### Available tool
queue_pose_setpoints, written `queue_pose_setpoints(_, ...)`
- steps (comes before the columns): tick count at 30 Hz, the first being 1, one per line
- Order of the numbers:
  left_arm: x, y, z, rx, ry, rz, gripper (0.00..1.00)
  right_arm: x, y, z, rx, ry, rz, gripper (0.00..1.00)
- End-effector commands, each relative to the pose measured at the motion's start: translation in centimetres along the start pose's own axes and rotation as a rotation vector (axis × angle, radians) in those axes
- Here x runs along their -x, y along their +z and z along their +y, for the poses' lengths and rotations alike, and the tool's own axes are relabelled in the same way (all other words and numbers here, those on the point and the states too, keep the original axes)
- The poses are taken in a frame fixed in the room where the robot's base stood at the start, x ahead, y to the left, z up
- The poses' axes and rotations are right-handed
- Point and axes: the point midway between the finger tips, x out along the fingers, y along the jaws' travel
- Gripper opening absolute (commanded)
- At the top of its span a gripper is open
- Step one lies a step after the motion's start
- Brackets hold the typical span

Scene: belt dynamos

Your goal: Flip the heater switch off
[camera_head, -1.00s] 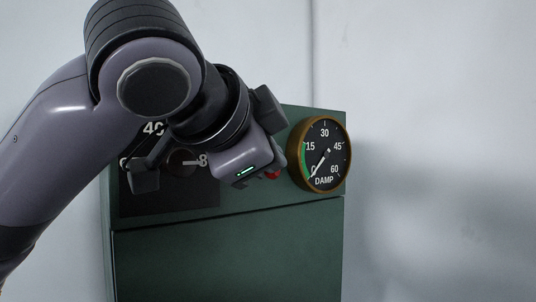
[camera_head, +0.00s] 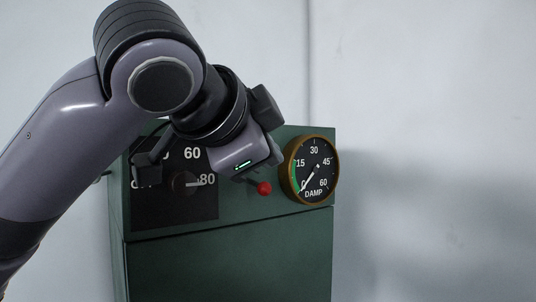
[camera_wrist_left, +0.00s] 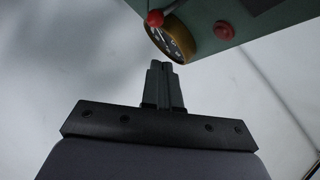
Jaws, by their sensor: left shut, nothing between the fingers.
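A red ball-tipped lever (camera_head: 264,188), which looks like the switch, sticks out of the green panel (camera_head: 225,270) just left of the DAMP gauge. No label on it is readable. In the left wrist view the red ball (camera_wrist_left: 155,18) shows in front of the gauge. My left gripper (camera_wrist_left: 159,66) is shut and empty, its fingertips apart from the ball in that picture. In the head view its body covers the panel just above and left of the lever, and its fingertips are mostly hidden. My right gripper is not in view.
The round DAMP gauge (camera_head: 316,178) has its needle near 0. A dark dial knob (camera_head: 183,183) points towards 80, its scale partly covered by my arm. A second red knob (camera_wrist_left: 224,30) shows in the wrist view. The wall right of the cabinet is bare.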

Motion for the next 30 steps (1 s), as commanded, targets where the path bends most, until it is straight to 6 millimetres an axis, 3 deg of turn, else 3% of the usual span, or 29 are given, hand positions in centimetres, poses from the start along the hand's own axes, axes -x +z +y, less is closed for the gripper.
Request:
queue_pose_setpoints(1, 1.7, 0.0, -0.1, -0.002, -0.011, 0.010, 0.00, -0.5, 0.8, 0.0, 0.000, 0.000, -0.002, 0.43)
queue_pose_setpoints(6, 5.6, 0.1, -0.6, -0.001, -0.010, 0.007, 0.00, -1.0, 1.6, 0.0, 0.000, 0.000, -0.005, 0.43)
queue_pose_setpoints(12, 8.5, 0.1, -1.1, -0.001, -0.007, 0.006, 0.00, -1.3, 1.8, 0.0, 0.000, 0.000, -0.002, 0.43)
queue_pose_setpoints(18, 9.4, 0.2, -1.3, -0.001, -0.006, 0.005, 0.00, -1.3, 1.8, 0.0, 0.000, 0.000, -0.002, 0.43)
queue_pose_setpoints(30, 9.4, 0.2, -1.3, -0.001, -0.005, 0.005, 0.00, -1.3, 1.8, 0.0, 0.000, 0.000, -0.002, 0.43)
